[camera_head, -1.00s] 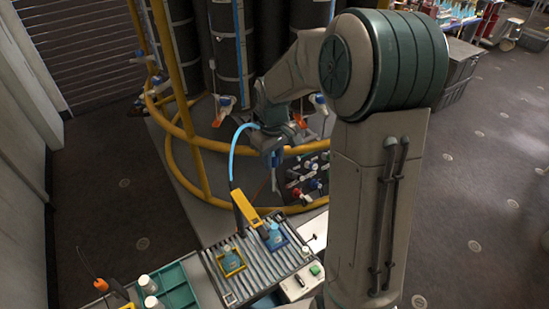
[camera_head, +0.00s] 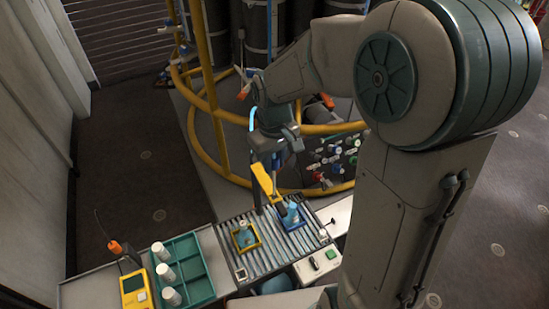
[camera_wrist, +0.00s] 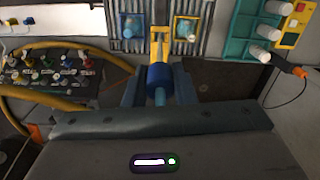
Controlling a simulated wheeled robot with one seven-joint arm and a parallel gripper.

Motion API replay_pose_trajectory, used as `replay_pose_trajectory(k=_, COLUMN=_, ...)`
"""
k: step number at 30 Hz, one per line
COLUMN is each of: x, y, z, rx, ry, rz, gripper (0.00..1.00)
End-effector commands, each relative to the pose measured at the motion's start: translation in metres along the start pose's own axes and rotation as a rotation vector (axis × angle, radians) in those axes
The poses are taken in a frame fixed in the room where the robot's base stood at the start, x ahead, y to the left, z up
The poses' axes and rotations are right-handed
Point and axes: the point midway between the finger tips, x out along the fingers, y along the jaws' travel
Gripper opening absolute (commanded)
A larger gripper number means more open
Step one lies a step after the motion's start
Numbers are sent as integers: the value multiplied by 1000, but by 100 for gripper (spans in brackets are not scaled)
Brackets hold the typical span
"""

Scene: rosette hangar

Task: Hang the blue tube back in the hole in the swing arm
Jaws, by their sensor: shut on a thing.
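In the wrist view a dark blue collar (camera_wrist: 159,77) with light-blue tube (camera_wrist: 160,97) sits between my fingers. My gripper (camera_head: 268,157) is shut on it and points down; its fingertips are partly hidden in the head view. The yellow swing arm (camera_head: 262,180) stands on a dark post just below my gripper, over the roller conveyor. In the wrist view the swing arm (camera_wrist: 160,48) lies just beyond the collar. Its hole cannot be made out; whether they touch is unclear.
The roller conveyor (camera_head: 262,258) carries a flask in a yellow holder (camera_head: 245,235) and one in a blue holder (camera_head: 291,214). A green tray (camera_head: 197,286) with white bottles is at left. Yellow rails (camera_head: 210,95) and a panel of coloured valves (camera_head: 328,160) lie behind.

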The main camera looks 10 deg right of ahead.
Motion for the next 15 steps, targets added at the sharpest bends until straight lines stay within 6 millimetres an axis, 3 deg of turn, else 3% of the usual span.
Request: replay_pose_trajectory(k=15, x=5, y=0, z=0, rx=1, ry=0, rz=0, gripper=2)
